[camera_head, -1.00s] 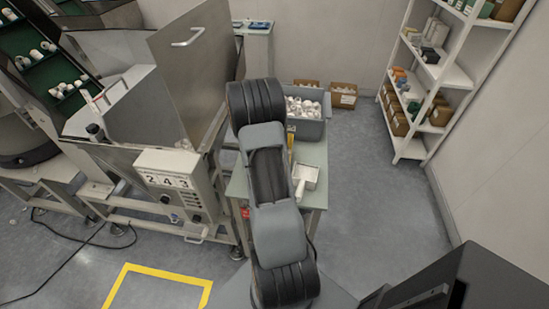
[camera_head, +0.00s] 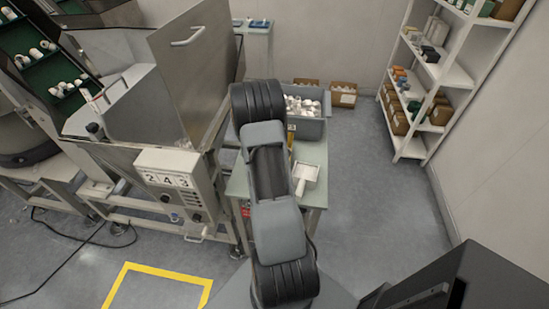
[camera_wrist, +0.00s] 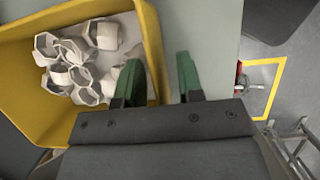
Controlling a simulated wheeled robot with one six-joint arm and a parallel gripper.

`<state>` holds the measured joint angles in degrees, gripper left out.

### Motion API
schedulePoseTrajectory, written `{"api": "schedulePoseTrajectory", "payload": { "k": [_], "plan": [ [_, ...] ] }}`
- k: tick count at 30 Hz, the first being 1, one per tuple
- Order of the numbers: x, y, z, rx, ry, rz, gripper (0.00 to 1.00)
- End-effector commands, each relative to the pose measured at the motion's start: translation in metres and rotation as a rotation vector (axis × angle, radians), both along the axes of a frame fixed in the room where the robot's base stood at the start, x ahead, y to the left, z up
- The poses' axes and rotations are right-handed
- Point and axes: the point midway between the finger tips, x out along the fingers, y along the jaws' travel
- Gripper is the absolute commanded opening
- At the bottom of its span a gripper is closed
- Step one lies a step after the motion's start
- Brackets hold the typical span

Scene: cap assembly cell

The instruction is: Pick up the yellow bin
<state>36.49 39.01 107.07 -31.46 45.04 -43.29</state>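The yellow bin (camera_wrist: 28,95) fills the upper left of the wrist view, with several white hexagonal caps (camera_wrist: 75,65) in it. My gripper (camera_wrist: 160,78) has two green fingers set apart at the bin's right wall. The left finger is on the inner side and the right finger on the outer side, with the rim between them. I see gaps beside the rim, so the gripper looks open. In the head view my arm hides the gripper and most of the bin; only a thin yellow strip (camera_head: 291,150) shows beside the arm.
The bin stands on a pale green table (camera_head: 313,193). A white scoop-like container (camera_head: 306,175) is on it, right of my arm. A grey crate (camera_head: 310,130) of white parts stands behind. A steel machine (camera_head: 180,165) is close on the left; floor is clear at right.

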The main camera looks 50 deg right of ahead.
Motion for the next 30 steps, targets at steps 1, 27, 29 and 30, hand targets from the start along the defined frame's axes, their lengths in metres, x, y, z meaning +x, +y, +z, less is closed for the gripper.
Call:
{"api": "schedulePoseTrajectory", "payload": {
  "k": [1, 27, 29, 30],
  "plan": [
    [0.0001, 0.0, -0.0012, 0.0, 0.0, 0.0, 0.34],
    [0.0003, -0.0003, -0.0002, -0.001, 0.0, 0.0, 0.0],
    [0.0003, -0.0003, -0.0002, -0.001, 0.0, 0.0, 0.0],
    [0.0003, -0.0003, -0.0002, -0.001, 0.0, 0.0, 0.0]
  ]
}}
